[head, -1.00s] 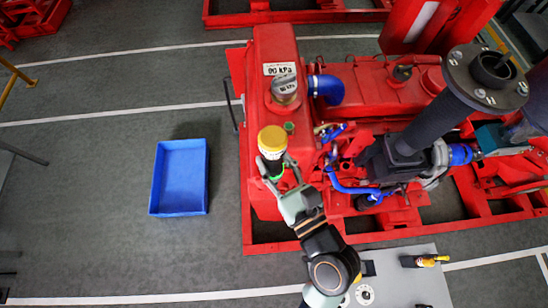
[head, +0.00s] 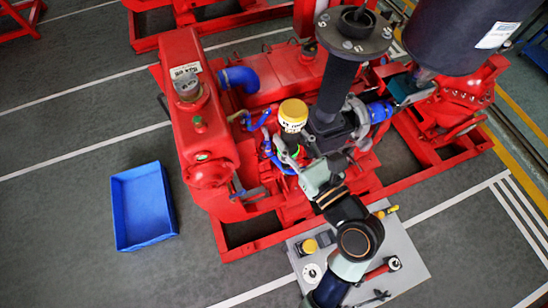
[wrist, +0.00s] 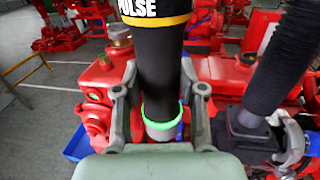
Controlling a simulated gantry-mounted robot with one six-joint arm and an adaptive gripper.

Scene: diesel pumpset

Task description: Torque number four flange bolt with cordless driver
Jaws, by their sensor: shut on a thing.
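My gripper (head: 295,150) is shut on a black cylinder with a yellow cap (head: 293,113), above the middle of the red engine. A dark round flange (head: 327,22) with several bolt heads tops the black exhaust stack, right of and beyond my gripper. No bolt number is readable. A red and black tool (head: 378,270) lies on the grey table.
The grey table (head: 415,275) at the front also holds a yellow and black item (head: 309,246) and a white disc (head: 312,272). A blue tray (head: 143,205) on the floor is empty. The exhaust stack (head: 338,88) and a large dark cylinder (head: 460,35) rise at right.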

